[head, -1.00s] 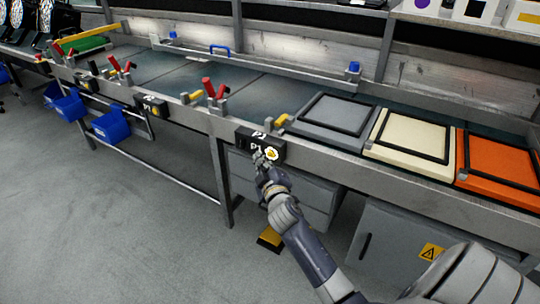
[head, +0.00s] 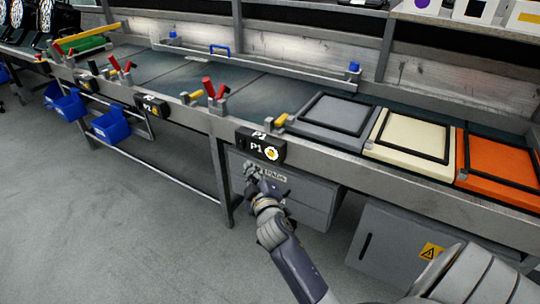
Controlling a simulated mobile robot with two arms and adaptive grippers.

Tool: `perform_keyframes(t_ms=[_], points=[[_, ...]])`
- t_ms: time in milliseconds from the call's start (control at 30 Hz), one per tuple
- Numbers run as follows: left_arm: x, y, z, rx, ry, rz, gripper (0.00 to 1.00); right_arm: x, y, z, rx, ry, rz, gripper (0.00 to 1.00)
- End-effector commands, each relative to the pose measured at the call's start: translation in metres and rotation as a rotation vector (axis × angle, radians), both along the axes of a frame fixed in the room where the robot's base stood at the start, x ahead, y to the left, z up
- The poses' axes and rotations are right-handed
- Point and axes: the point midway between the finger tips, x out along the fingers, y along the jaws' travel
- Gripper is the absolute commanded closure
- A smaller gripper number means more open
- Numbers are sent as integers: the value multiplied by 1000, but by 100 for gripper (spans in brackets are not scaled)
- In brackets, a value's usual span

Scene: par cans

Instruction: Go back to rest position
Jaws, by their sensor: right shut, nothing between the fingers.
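My right gripper (head: 251,170) shows in the head view, in front of the workbench and just below the black P1 box (head: 260,146). It is shut and empty, apart from the box in the picture. Its arm comes in from the lower right. The P1 box has a round yellow button (head: 272,153) and is fixed to the bench's front edge. My left gripper is not in view.
The long metal workbench (head: 340,163) holds grey (head: 300,121), cream (head: 379,151) and orange (head: 476,181) framed panels. Red-handled clamps (head: 208,88) stand along its edge. Blue bins (head: 112,126) hang at left. Grey cabinets (head: 320,206) stand underneath. The floor (head: 120,230) at left is clear.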

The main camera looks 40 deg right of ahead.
Motion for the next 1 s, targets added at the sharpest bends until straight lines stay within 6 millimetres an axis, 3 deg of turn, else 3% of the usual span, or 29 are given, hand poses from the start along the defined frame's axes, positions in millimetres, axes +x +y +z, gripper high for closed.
perform_keyframes(t_ms=[500,600,667,767,867,1000], points=[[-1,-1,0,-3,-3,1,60,0,0,0,0,1,1,100],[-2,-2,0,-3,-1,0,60,-2,2,-12,20,23,3,100],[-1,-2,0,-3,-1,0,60,-7,7,-32,49,59,7,100],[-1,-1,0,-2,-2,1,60,-23,19,-85,134,162,15,100],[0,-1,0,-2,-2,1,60,-52,37,-152,246,300,16,100],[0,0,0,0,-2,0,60,-109,64,-240,396,506,0,100]])
